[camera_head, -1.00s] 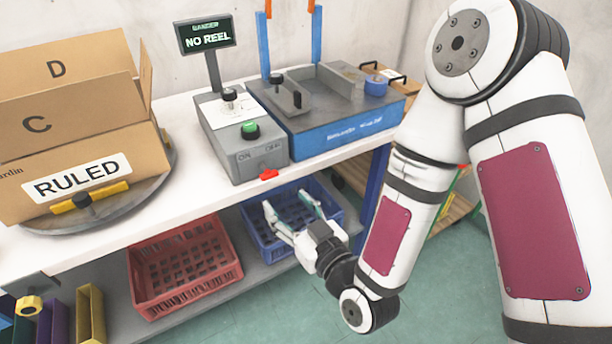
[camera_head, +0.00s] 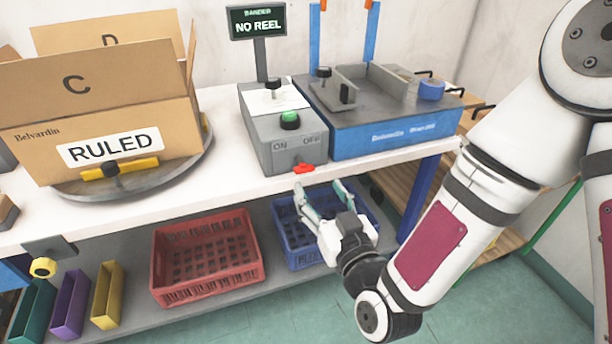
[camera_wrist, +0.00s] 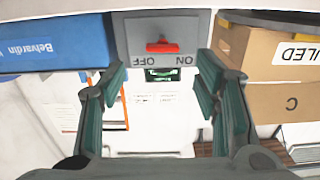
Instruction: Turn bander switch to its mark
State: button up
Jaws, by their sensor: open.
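The bander switch (camera_head: 304,169) is a small red handle on the front of the grey control box (camera_head: 262,150), below the printed ON and OFF labels. It also shows in the wrist view (camera_wrist: 162,46), where the picture is upside down and its bar lies crosswise. I cannot tell which label it points to. My gripper (camera_head: 318,190) is open and empty, just below and in front of the switch in the head view. In the wrist view my two fingers (camera_wrist: 161,78) stand on either side of the switch's line, apart from it.
A green button (camera_head: 289,120) and a black knob top the control box. A NO REEL display (camera_head: 257,22) stands behind. The blue bander (camera_head: 385,138) is at right, a RULED carton (camera_head: 110,140) at left. Red (camera_head: 207,285) and blue crates (camera_head: 290,248) sit on the lower shelf.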

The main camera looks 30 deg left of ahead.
aim_at(306, 172)
jog(key=shift+w+a+f+b, duration=0.2)
jog(key=shift+a+b, duration=0.15)
jog(key=shift+b, duration=1.3)
jog(key=x, duration=0.8)
jog(key=shift+a+r, duration=0.15)
jog(key=c, duration=1.2)
